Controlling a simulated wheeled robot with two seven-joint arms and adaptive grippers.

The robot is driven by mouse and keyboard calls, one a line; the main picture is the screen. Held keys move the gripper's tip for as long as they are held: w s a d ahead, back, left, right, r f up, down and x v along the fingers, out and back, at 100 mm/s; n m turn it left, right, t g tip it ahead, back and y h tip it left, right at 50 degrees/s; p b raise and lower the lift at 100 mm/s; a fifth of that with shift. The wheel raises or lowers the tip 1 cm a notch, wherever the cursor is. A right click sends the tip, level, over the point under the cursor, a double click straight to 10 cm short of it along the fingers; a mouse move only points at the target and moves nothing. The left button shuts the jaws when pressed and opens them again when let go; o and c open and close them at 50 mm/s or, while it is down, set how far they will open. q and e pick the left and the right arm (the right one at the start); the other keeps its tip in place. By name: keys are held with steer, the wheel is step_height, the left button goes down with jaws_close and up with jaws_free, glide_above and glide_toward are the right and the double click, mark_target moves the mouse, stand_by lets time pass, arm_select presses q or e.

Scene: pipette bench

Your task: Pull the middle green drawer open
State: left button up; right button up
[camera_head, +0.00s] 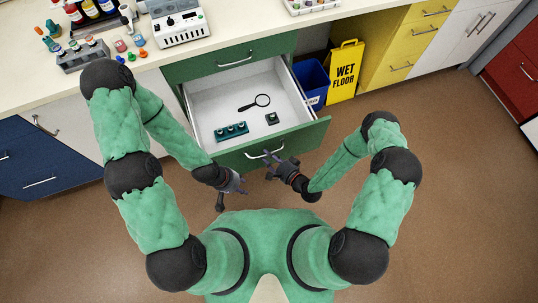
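The middle green drawer (315,133) is pulled well out from the cabinet, below a closed green drawer (222,66). Its silver handle (265,154) is on the front face. Inside lie a magnifying glass (262,100), a teal rack (231,131) and a small dark green block (272,118). My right gripper (268,169) is just in front of the handle; its fingers look spread, and I cannot tell whether one touches the handle. My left gripper (244,186) is lower and to the left, apart from the handle, with its fingers open and empty.
A blue bin (312,82) and a yellow wet floor sign (345,72) stand right of the drawer. The countertop (240,20) above holds a white device (180,22), a tube rack (82,56) and bottles. The brown floor at right is clear.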

steer(key=shift+o, duration=0.3)
steer(key=shift+r, duration=0.1)
steer(key=shift+d, duration=0.1)
steer(key=v, duration=1.1)
steer(key=shift+s+d, duration=0.2)
steer(key=shift+s, duration=0.1)
